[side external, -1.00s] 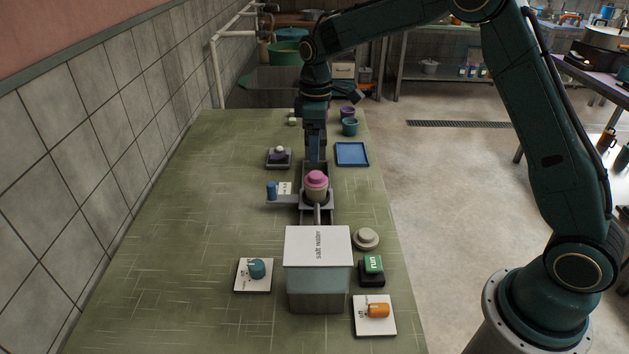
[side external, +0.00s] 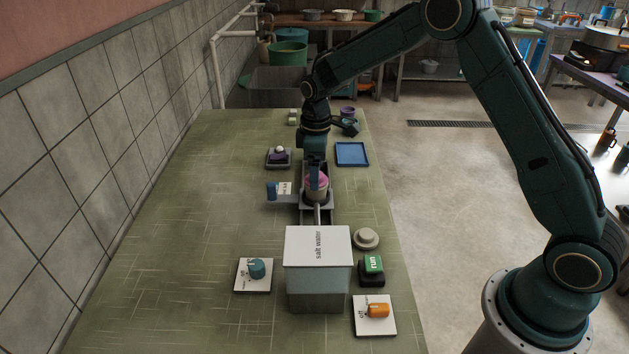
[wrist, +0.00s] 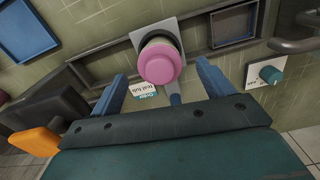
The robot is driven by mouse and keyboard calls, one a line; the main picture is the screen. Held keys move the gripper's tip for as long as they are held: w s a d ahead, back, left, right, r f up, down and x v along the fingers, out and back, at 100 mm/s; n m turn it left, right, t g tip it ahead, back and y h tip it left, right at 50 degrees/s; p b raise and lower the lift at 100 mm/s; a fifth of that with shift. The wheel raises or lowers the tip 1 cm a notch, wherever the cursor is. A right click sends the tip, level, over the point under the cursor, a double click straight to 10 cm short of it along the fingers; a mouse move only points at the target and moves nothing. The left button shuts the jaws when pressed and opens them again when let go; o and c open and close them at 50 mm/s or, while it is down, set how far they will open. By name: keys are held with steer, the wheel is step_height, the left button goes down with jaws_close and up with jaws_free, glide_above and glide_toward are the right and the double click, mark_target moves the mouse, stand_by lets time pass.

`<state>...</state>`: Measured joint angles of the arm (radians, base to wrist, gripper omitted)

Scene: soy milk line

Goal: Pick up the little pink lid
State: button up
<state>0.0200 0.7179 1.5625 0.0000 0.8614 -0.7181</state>
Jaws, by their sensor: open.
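The pink lid (side external: 312,181) sits on top of a pale jar (side external: 316,196) in the middle of the bench. In the wrist view the lid (wrist: 160,62) shows as a round pink cap with a raised top, ahead of and between my fingertips. My gripper (wrist: 160,82) is open, with one blue finger to each side of the lid and nothing held. In the side view my gripper (side external: 314,180) points down at the lid and hides part of it. I cannot tell whether a finger touches the lid.
A box labelled salt water (side external: 318,284) stands in front of the jar. A blue tray (side external: 352,153) lies at right. A teal knob (side external: 257,268), a green run button (side external: 373,264) and an orange knob (side external: 378,310) sit nearby. The bench's left side is clear.

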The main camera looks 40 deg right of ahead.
steer(key=shift+f, duration=1.2)
steer(key=c, duration=1.1)
